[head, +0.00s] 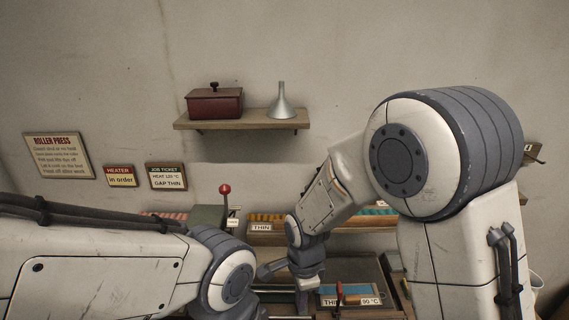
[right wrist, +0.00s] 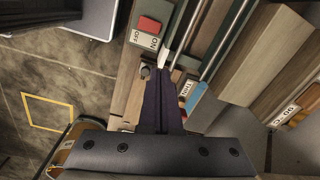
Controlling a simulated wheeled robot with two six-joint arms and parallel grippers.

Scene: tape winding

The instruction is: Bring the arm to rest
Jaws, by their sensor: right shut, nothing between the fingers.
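My right arm reaches down from the right in the head view. Its gripper (head: 303,296) is over the workbench, just left of a label reading THIN and 90 °C (head: 345,301). In the right wrist view the dark fingers of my right gripper (right wrist: 168,76) are together with nothing between them. Their tips show beside the red ON/OFF switch (right wrist: 148,26) and two metal rods (right wrist: 210,42); I cannot tell whether they touch anything. My left arm enters from the left in the head view, but its gripper is hidden or out of frame.
A red-knobbed lever (head: 225,190) stands behind my left arm. A wall shelf (head: 240,122) holds a dark red lidded box (head: 215,104) and a metal funnel (head: 282,104). Trays with coloured strips (head: 265,217) line the bench's back. Bare floor (right wrist: 50,75) shows left of the bench in the wrist view.

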